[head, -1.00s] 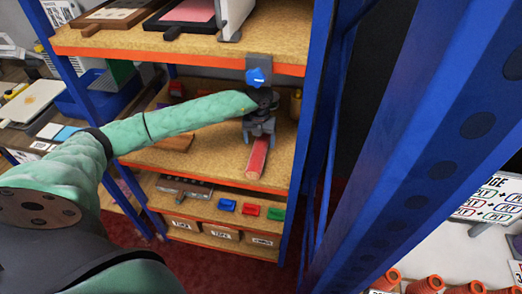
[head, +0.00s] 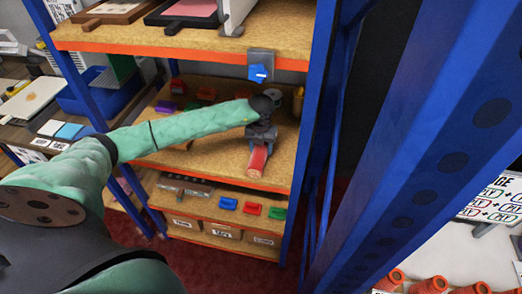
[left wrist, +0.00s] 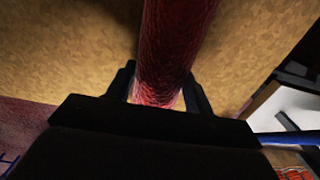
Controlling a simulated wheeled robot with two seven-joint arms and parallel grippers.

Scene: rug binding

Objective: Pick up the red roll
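The red roll (head: 258,161) is a red cylinder with a pale end, pointing toward the front of the middle shelf (head: 215,160). My left gripper (head: 262,146) is over its rear part, with one finger on each side. In the left wrist view the red roll (left wrist: 172,45) runs down between the two dark fingers of the left gripper (left wrist: 160,85) and fills the gap between them. The fingers look shut on it. Whether the roll rests on the shelf or is slightly raised is hard to tell. The roll's rear is hidden. My right gripper is not in view.
A blue upright (head: 310,110) stands close to the right of the roll. Small coloured bins (head: 228,203) sit on the shelf below. Small coloured items and a cup-like object are at the back of the middle shelf.

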